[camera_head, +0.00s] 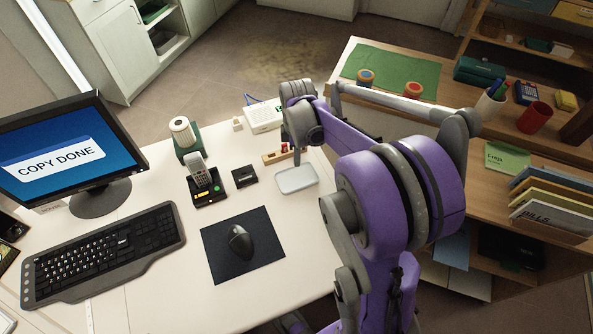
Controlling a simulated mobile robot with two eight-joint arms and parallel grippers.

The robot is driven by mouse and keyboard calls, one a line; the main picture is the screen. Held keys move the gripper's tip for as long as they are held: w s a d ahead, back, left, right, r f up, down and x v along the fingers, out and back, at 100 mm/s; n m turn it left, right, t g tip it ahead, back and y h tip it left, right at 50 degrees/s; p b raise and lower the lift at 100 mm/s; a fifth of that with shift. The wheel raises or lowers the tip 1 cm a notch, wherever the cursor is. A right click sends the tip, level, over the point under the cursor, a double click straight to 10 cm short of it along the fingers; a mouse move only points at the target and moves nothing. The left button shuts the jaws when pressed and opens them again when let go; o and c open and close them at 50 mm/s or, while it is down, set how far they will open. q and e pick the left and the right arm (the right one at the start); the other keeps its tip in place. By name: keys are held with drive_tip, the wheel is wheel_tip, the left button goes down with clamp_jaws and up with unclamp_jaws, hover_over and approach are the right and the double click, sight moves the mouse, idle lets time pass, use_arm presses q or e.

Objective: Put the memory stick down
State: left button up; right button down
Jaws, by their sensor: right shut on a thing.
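My right gripper (297,151) points down over the far right part of the white desk. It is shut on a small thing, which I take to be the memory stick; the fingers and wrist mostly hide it. A small red piece (284,147) shows right beside the fingertips, at a wooden block (269,157); I cannot tell whether it is the stick or whether it touches the block. A shallow pale tray (297,180) lies just nearer than the gripper and looks empty. My left gripper is not in view.
A monitor (62,155) reads "COPY DONE". A keyboard (105,250), a mouse (240,242) on a dark mat (215,262), a phone in its dock (206,190), a small black box (244,177) and a white box (264,117) stand on the desk. A shelf unit (480,140) stands right of my arm.

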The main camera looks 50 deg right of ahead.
drive_tip(key=shift+f, duration=2.75)
drive_tip(key=shift+b, duration=0.3)
drive_tip(key=shift+f+b, duration=0.45)
drive_tip(key=shift+f, duration=0.15)
drive_tip(key=c, duration=0.9)
unclamp_jaws()
drive_tip(key=shift+c, duration=0.2)
